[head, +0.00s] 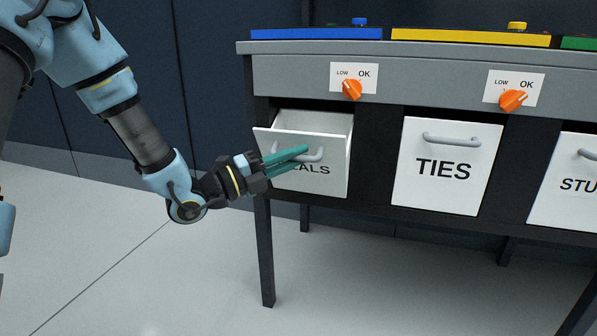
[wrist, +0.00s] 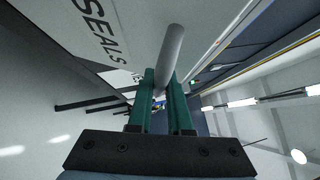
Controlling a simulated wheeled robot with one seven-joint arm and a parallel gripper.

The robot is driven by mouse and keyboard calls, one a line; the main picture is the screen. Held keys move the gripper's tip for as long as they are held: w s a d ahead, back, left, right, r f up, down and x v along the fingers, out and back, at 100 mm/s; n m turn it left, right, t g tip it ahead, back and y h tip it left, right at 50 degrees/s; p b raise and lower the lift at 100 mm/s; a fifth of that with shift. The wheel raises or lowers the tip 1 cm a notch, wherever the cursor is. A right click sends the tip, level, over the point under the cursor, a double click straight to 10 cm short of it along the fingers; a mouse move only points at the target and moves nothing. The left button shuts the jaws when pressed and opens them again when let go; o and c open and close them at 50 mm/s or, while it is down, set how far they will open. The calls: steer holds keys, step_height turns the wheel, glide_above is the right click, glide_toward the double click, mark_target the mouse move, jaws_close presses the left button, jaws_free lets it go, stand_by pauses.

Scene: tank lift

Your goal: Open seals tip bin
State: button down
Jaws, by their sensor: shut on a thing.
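The SEALS tip bin (head: 320,179) is a white bin at the left end of the bench. Its front is tilted outward at the top, and a gap shows its inside. Its grey bar handle (head: 318,155) is partly covered by my gripper. My gripper (head: 300,158), with teal fingers, is shut on the handle. In the wrist view the handle (wrist: 170,55) runs between the two fingers, next to the bin front (wrist: 125,25) with the SEALS lettering. The inside bottom of the bin is hidden.
The TIES bin (head: 445,168) and a third bin (head: 572,185), its label cut off, sit shut to the right. Orange knobs (head: 352,90) are on the grey bench front (head: 290,75) above. Floor (head: 150,270) is clear left of the bench leg (head: 265,255).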

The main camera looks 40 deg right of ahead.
steer(key=shift+s+a+f+m+g+h+b, duration=0.25)
steer(key=shift+a+f+m+b, duration=0.2)
steer(key=shift+b, duration=0.7)
steer(key=shift+s+a+f+m+g+h+b, duration=0.3)
steer(key=shift+f+b, duration=0.25)
steer(key=shift+b, duration=0.55)
steer(key=shift+w+a, duration=0.1)
steer(key=c, duration=1.1)
jaws_free()
steer(key=p+v, duration=0.1)
steer(key=v, duration=0.9)
steer(key=shift+a, duration=0.45)
